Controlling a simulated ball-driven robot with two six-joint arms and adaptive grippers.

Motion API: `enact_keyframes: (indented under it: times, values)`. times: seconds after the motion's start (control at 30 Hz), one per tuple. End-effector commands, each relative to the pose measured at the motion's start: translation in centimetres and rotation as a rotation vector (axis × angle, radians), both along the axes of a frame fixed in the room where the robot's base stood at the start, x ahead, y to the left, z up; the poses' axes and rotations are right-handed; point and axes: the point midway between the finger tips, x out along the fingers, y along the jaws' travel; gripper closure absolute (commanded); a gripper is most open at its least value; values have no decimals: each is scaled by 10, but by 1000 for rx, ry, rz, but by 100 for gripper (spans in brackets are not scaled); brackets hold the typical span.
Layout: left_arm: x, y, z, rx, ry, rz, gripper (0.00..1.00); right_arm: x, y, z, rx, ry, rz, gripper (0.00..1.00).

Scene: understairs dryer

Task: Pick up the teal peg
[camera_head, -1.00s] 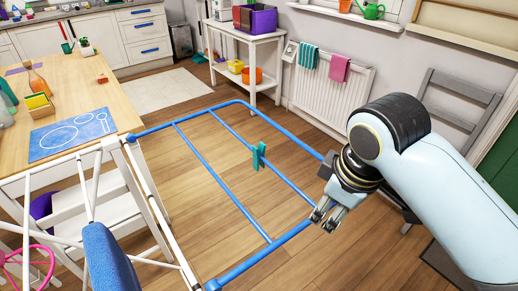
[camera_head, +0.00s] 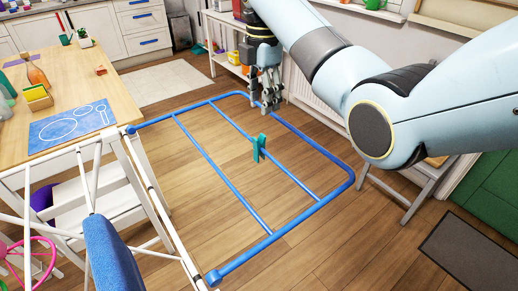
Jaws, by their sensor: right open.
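The teal peg (camera_head: 259,147) is clipped on a middle blue rail of the drying rack (camera_head: 228,191), upright and with part of it above and part below the rail. My right gripper (camera_head: 266,108) is open and points down, above and slightly beyond the peg in the picture. It is apart from the peg, with nothing seen between its fingers. The peg shows fully, with the arm coming in from the upper right. My left gripper is not in view.
A wooden table (camera_head: 115,95) with a blue mat (camera_head: 72,129) stands at the left. A blue cloth (camera_head: 110,253) hangs in the near left. A grey chair (camera_head: 420,185) stands at the right. Wooden floor (camera_head: 330,250) lies open beneath and beside the rack.

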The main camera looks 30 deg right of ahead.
Motion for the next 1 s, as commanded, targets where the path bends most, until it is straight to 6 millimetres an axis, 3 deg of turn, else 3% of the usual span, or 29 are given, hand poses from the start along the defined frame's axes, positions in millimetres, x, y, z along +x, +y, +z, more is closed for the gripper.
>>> enact_keyframes:
  times: [0.2, 0.47, 0.7, 1.0]
  values:
    - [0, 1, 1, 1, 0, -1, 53, 0, 0, -36, 1, 4, 8, 54]
    - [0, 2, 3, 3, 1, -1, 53, -2, -1, -61, 0, 4, 6, 54]
    - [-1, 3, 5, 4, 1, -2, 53, -4, -2, -96, 1, 3, 5, 54]
    - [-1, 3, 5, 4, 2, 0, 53, -4, -2, -102, 0, 1, 5, 54]
